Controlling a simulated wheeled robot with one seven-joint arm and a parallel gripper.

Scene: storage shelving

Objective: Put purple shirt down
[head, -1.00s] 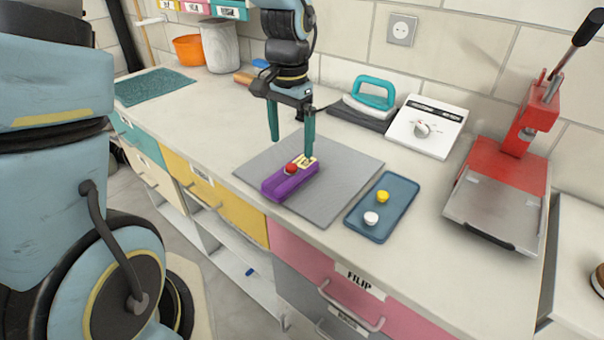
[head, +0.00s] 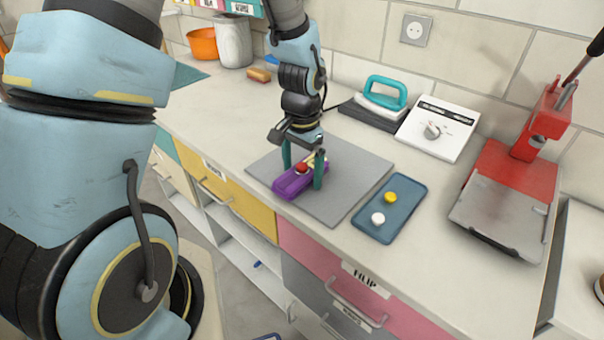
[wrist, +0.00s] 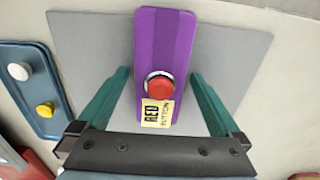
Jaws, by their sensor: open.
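The purple shirt (head: 290,188) shows as a folded purple strip lying on the grey mat (head: 344,196). The purple strip also fills the middle of the wrist view (wrist: 165,45). My gripper (head: 304,178) is open, with its two green fingers on either side of the purple strip. In the wrist view a gap shows between each finger and the strip.
A blue tray (head: 372,228) with a yellow and a white knob lies right of the mat. An iron (head: 380,100), a white dial box (head: 437,128) and a red press (head: 510,180) stand behind and to the right. Free counter lies left of the mat.

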